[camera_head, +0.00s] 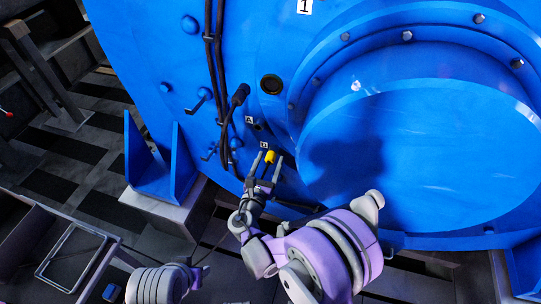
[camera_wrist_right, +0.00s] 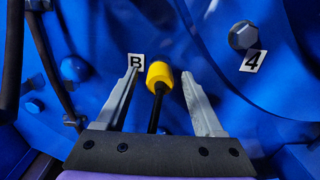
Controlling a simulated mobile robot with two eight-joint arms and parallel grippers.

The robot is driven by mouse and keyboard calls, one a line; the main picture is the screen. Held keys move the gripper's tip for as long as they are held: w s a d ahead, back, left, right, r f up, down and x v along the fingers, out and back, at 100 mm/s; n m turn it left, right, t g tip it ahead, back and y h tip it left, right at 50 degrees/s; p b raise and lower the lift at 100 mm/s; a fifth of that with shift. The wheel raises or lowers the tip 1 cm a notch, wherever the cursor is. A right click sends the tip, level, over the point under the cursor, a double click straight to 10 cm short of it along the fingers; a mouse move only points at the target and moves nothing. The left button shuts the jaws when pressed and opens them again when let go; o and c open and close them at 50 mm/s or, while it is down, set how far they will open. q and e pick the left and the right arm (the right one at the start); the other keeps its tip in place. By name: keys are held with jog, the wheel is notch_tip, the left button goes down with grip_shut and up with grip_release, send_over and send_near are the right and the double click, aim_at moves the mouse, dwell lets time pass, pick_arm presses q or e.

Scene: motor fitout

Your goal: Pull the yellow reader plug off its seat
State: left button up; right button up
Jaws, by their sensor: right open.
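The yellow reader plug (camera_head: 270,157) is at the blue motor housing, just below the label B (camera_head: 264,145). In the right wrist view the yellow plug (camera_wrist_right: 160,73) is between the open fingers, with its black stem or cable running down toward the palm. My right gripper (camera_head: 267,163) is open, with one finger on each side of the plug. Gaps show on both sides, wider on the right in the wrist view. The plug's far end and its seat are hidden. My left gripper is not in view; a purple arm link shows at the lower left.
The blue motor housing (camera_head: 225,60) fills the background, with bolts and hooks. Black cables (camera_head: 212,60) run down it, and a black connector (camera_head: 240,94) stands out above label A (camera_head: 249,119). A bolt (camera_wrist_right: 243,35) and label 4 (camera_wrist_right: 253,61) are right of the plug.

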aim_at(269, 162)
dwell(0.5)
grip_shut()
dwell(1.3)
jog(key=shift+s, duration=0.15)
jog(key=shift+b+v, duration=0.35)
jog(key=shift+v, duration=2.55)
jog(key=b+v, duration=0.1)
jog(key=v, duration=1.7)
jog(key=shift+s+a+b, duration=0.2)
jog(key=shift+s+b, duration=0.15)
jog(key=shift+b, duration=0.05)
